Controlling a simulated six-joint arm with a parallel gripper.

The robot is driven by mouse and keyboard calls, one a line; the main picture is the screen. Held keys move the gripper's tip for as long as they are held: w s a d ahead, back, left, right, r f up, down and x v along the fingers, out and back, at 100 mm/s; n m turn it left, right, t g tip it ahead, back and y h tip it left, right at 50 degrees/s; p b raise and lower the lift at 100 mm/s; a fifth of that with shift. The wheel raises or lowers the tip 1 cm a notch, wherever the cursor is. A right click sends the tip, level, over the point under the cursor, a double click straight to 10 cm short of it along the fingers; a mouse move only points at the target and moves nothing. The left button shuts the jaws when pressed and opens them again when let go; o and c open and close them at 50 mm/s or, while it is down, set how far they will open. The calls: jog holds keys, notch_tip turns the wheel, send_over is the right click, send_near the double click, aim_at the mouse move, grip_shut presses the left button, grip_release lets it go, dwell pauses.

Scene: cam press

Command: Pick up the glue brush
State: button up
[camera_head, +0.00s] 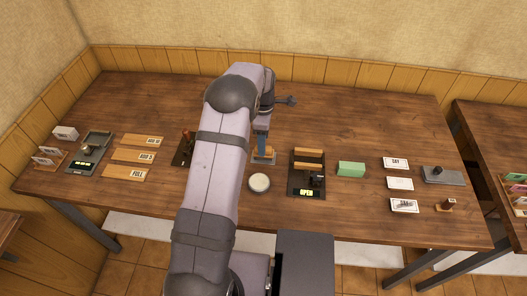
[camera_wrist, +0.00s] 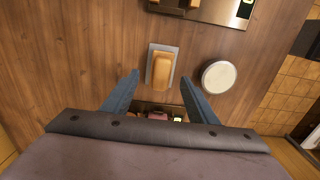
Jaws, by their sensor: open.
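A tan, rounded block (camera_wrist: 162,70) lies on a small grey plate (camera_wrist: 152,50); it may be the glue brush, but I cannot tell for sure. In the head view the tan block (camera_head: 268,152) is partly behind my finger. A round dish with white contents (camera_wrist: 218,77) stands beside it, also in the head view (camera_head: 260,183). My gripper (camera_wrist: 160,92) is open and empty above the table, its blue fingers apart on either side of the block's near end. In the head view my gripper (camera_head: 263,142) points down at the block. Contact is not visible.
A black device (camera_head: 307,189) with tan strips and a lit display stands right of the dish. A green block (camera_head: 351,169) and white cards (camera_head: 400,184) lie further right. A dark stand (camera_head: 181,159) sits to the left, partly behind my arm. The back of the table is largely clear.

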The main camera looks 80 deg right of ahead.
jog(key=shift+a+f+p, duration=0.1)
jog(key=shift+f+p, duration=0.95)
jog(key=shift+f, duration=1.1)
jog(key=c, duration=1.2)
